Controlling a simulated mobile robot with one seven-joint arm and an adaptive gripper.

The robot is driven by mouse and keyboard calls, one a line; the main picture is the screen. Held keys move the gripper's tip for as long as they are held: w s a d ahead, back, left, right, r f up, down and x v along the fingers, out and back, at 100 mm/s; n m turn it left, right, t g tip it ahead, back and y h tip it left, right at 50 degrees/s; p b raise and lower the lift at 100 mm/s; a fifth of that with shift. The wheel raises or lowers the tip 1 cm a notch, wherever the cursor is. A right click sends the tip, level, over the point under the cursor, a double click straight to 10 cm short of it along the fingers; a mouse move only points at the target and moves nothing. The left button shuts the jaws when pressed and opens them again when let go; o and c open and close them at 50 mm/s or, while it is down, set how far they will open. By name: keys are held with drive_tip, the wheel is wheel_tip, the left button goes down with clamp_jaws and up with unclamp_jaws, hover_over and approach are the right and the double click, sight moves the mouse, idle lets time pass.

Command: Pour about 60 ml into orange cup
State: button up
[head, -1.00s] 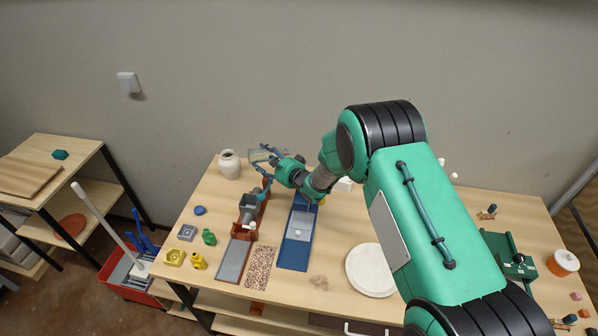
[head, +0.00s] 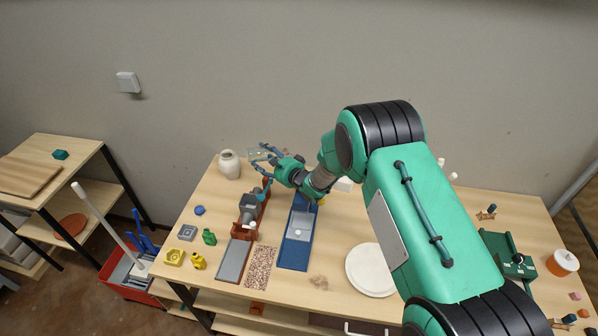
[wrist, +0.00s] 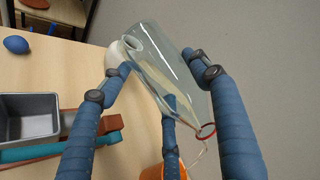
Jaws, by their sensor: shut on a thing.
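My gripper (wrist: 160,85) is shut on a clear glass bottle (wrist: 165,62), with blue fingers on either side of it. The bottle is steeply tilted, its red-ringed end low at the right in the wrist view. Pale liquid seems to show inside. A thin pale strand hangs from the red ring; I cannot tell for sure that it is liquid. Part of the orange cup (wrist: 152,173) shows below the bottle, at the bottom edge; its inside is hidden. In the head view, my gripper (head: 264,160) holds the bottle (head: 257,153) above the table's back; I cannot make out the cup there.
A white vase (head: 230,165) stands left of the gripper. A grey container on a red-brown stand (head: 248,206) and a blue tray (head: 296,250) are in front. A white plate (head: 371,270) lies to the right. A blue lump (head: 200,210) sits at the left.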

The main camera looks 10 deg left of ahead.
drive_tip(key=shift+s+a+f+n+h+b, duration=0.15)
drive_tip(key=shift+f+n+h+b, duration=0.4)
drive_tip(key=shift+f+b, duration=0.3)
drive_tip(key=shift+n, duration=0.55)
drive_tip(key=shift+f+n+h+b, duration=0.15)
drive_tip(key=shift+n+h+b, duration=0.15)
drive_tip(key=shift+h+b, duration=0.25)
drive_tip(key=shift+f+n+b, duration=0.3)
drive_tip(key=shift+f+b, duration=0.05)
drive_tip(key=shift+b, duration=0.3)
